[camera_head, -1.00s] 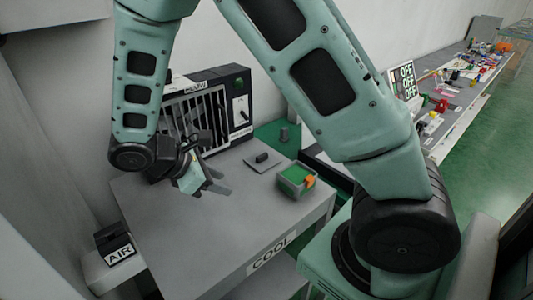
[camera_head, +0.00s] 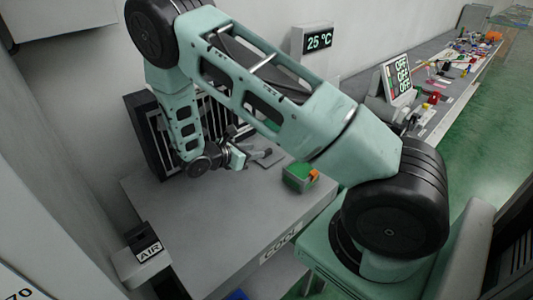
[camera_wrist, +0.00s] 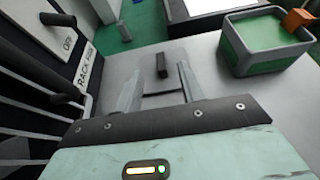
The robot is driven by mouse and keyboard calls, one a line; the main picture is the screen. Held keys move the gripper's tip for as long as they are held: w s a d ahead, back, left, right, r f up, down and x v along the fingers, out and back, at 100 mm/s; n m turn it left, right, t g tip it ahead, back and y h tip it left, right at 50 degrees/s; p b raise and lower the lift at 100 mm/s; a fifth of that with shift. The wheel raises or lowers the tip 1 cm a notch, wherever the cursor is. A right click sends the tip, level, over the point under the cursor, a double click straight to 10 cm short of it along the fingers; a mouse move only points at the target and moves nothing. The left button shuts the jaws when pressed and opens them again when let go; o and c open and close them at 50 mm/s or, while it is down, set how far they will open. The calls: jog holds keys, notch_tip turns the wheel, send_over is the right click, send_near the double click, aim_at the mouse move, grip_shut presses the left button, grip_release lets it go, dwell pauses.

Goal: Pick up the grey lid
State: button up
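The grey lid (camera_wrist: 162,68) is a flat grey plate with a dark upright handle, lying on the grey bench. In the wrist view its handle stands just beyond and between my fingertips. My gripper (camera_wrist: 158,84) is open, with its two fingers apart and nothing held between them. In the head view my gripper (camera_head: 260,154) is low over the bench at the lid (camera_head: 272,163) and hides part of it. I cannot tell whether the fingers touch the plate.
A grey-rimmed box with a green inside (camera_wrist: 262,40) and an orange piece (camera_wrist: 297,20) stands right of the lid. A black rack (camera_wrist: 35,70) with protruding levers is close on the left. An AIR fixture (camera_head: 146,249) is at the bench's near left. The front bench top is clear.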

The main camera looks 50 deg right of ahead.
aim_at(266, 151)
jog(key=shift+f+p+x, duration=0.15)
jog(key=shift+p+x, duration=0.45)
jog(key=shift+x, duration=1.1)
jog(key=shift+f+p+x, duration=0.15)
jog(key=shift+p+x, duration=0.4)
jog(key=shift+x, duration=1.2)
jog(key=shift+a, duration=0.2)
grip_shut()
